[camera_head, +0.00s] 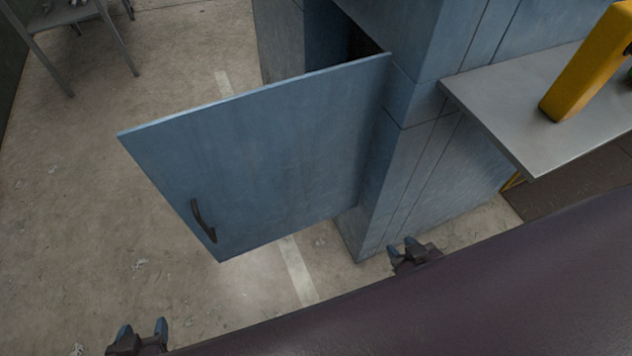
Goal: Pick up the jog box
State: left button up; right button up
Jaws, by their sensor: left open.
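I cannot pick out the jog box for certain. A yellow, upright, block-like object (588,62) stands tilted in the picture on a grey shelf (500,105) at the right; its top is cut off by the frame and a dark part shows at its right side. My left gripper (142,332) is at the bottom left, open, with nothing between its fingers, far from the yellow object. My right gripper (402,248) is low in the middle, beside the foot of the blue cabinet; whether its fingers are apart is unclear.
A blue cabinet (415,165) stands in the middle. Its door (270,160), with a dark handle (203,221), is swung open to the left; the inside is mostly hidden. A grey metal-legged stand (85,22) is at the top left. The concrete floor at left is clear.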

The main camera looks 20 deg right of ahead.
aim_at(606, 46)
jog(key=z, duration=1.8)
jog(key=l+u, duration=0.25)
jog(key=u, duration=0.15)
jog(key=l+u, duration=0.25)
jog(key=u, duration=0.15)
jog(key=l+u, duration=0.2)
jog(key=u, duration=0.2)
jog(key=k, duration=0.05)
